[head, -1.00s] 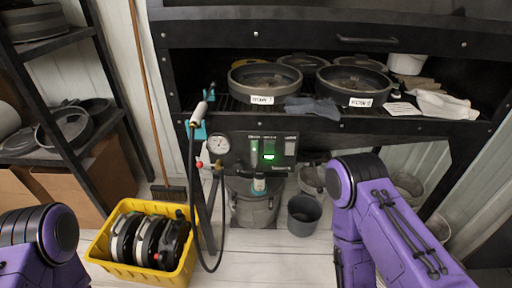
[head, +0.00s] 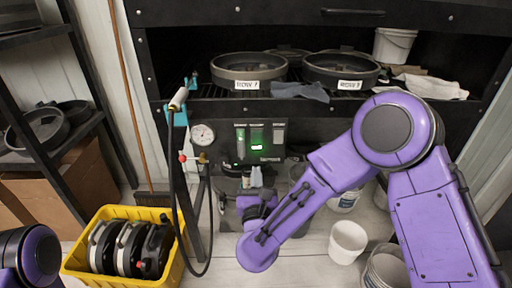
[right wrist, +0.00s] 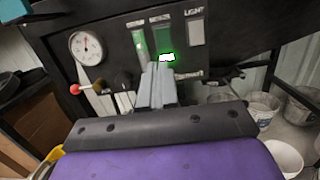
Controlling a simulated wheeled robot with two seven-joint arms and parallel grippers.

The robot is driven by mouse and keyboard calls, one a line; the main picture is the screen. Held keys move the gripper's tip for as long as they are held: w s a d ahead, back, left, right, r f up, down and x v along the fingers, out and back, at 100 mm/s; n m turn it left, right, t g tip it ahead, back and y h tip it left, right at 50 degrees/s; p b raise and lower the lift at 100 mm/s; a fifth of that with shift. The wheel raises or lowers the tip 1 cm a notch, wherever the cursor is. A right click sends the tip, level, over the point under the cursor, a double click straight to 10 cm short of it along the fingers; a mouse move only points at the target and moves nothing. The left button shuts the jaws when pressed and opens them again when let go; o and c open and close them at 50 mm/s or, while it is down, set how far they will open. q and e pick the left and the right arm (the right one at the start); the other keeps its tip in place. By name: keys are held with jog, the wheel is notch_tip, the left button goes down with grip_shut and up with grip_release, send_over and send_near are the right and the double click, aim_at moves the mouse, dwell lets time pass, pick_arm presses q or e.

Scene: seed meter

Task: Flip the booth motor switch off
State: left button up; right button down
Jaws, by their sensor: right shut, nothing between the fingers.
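A dark control panel (head: 226,155) is under the shelf, with upright switches side by side. The middle switch (head: 257,137) glows green, brightest at its lower end; it also shows in the right wrist view (right wrist: 166,40). A dimmer green switch (right wrist: 140,45) is to its left, and a pale switch labelled LIGHT (right wrist: 196,32) to its right. The other labels are too small to read surely. My right gripper (right wrist: 158,66) is shut and empty, its fingertips just below the two green switches; I cannot tell whether they touch. It also shows in the head view (head: 256,170). My left gripper is out of view.
A round gauge (head: 202,135) and a hanging black hose (head: 208,220) are left of the panel. A yellow crate (head: 88,274) with several reels is on the floor. Pans (head: 248,75) and a grey cloth (head: 300,91) lie on the shelf above. White buckets (head: 348,240) stand right.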

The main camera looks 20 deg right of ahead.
jog(key=p+x, duration=0.2)
jog(key=x, duration=1.2)
jog(key=shift+f+p, duration=0.1)
jog(key=shift+p, duration=0.2)
jog(key=shift+w+d+r+b, duration=0.2)
jog(key=shift+w+r+b, duration=0.1)
jog(key=shift+r+b, duration=0.2)
jog(key=shift+r+g+p, duration=0.35)
jog(key=shift+g+p, duration=0.15)
jog(key=shift+p, duration=0.05)
jog(key=shift+f, duration=0.2)
jog(key=shift+s+a, duration=0.2)
jog(key=shift+s, duration=0.05)
jog(key=b, duration=0.2)
send_near(256, 133)
jog(key=s+a+r, duration=0.1)
jog(key=s+a, duration=0.1)
jog(key=s, duration=0.4)
jog(key=shift+s+r, duration=0.2)
jog(key=shift+r, duration=0.15)
